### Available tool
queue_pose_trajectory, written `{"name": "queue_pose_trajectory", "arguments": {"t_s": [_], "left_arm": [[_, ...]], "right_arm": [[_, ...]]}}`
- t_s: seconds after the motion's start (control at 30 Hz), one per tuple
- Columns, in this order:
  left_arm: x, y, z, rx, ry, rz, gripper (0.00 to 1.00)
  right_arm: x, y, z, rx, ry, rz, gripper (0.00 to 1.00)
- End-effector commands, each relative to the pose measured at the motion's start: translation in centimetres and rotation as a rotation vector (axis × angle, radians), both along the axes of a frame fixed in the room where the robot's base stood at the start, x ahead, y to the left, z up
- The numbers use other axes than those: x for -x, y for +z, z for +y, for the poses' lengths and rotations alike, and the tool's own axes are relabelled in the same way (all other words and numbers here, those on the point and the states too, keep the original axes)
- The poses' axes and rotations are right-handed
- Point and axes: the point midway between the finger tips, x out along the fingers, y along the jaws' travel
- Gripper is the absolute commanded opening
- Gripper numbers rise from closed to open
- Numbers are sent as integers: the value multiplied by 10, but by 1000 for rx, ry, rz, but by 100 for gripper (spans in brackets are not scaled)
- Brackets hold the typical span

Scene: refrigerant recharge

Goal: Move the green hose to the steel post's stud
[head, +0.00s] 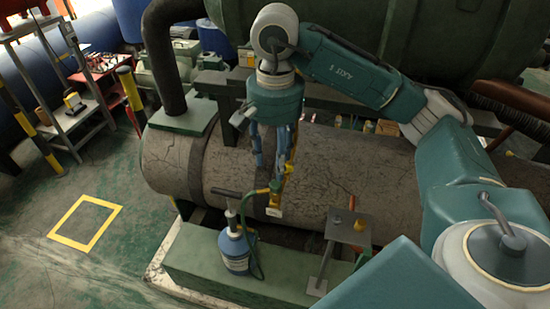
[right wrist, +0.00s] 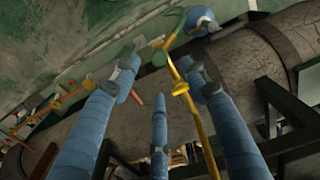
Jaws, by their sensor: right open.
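A blue bottle (head: 235,250) with a black T-handle stands on the green bench. The green hose (head: 257,262) loops beside it and rises to brass fittings near a yellow pipe (head: 277,195). In the right wrist view, the green hose (right wrist: 177,32) curves to an end close to the fingertips. A yellow fitting (right wrist: 180,88) shows between the fingers. My right gripper (head: 274,165) has its blue fingers spread and pointing down, above the fittings. The steel post (head: 326,262) carries a tilted grey plate (head: 350,227) with small orange and yellow parts; which is the stud is unclear.
A green bench (head: 190,262) runs in front of a large grey pipe (head: 325,165). Dark brackets stand close to my right fingers. A shelf cart (head: 75,115) is at left. The floor around the yellow square (head: 85,222) is clear.

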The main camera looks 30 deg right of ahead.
Motion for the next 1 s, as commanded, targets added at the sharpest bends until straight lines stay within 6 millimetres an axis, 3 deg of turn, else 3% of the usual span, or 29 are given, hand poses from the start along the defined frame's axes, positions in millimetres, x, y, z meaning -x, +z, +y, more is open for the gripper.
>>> {"name": "queue_pose_trajectory", "arguments": {"t_s": [0.27,0.63,1.0], "left_arm": [[13,-24,6,-7,-1,18,0],[10,-53,6,-7,-1,15,0],[5,-55,5,-6,0,6,0]], "right_arm": [[1,-35,-1,2,-3,4,45],[1,-89,0,1,-1,3,45],[0,-88,0,0,-2,0,45]]}}
